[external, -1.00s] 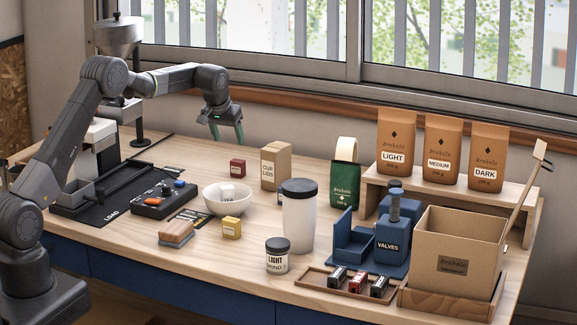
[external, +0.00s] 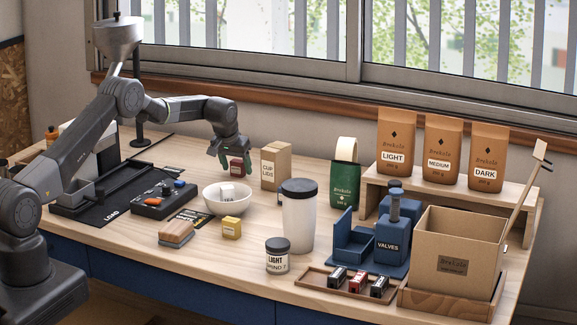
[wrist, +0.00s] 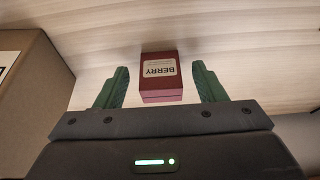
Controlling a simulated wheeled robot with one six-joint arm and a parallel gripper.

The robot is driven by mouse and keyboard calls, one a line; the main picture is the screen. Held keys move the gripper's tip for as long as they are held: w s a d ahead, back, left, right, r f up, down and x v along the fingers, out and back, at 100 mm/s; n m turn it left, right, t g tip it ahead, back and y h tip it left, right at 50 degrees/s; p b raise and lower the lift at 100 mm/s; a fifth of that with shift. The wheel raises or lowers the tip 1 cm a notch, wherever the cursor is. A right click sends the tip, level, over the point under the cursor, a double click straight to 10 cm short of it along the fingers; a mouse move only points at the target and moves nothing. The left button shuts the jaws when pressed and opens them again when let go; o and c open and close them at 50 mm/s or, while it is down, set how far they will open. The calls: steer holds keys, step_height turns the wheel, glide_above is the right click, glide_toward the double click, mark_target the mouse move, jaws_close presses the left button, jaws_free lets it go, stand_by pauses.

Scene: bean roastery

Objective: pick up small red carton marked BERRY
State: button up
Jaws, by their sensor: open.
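The small red carton (wrist: 162,78) marked BERRY stands on the wooden table. In the wrist view it sits between the two green fingers, its label upside down, with a gap on each side. My gripper (wrist: 160,88) is open around it. In the external view my gripper (external: 236,170) is lowered over the red carton (external: 237,167), and the fingers partly hide it. I cannot tell from these views how far down the fingers reach along its sides.
A tan CUP LIDS box (external: 275,166) stands close to the right of the red carton. A white bowl (external: 227,199) is in front of it. A green bag (external: 344,184) and a lidded white cup (external: 298,217) stand farther right. Bare table lies behind the carton.

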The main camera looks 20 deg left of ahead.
steer(key=shift+w+f, duration=0.1)
steer(key=shift+f, duration=0.15)
steer(key=shift+c, duration=0.2)
steer(key=c, duration=1)
steer(key=shift+r, duration=0.1)
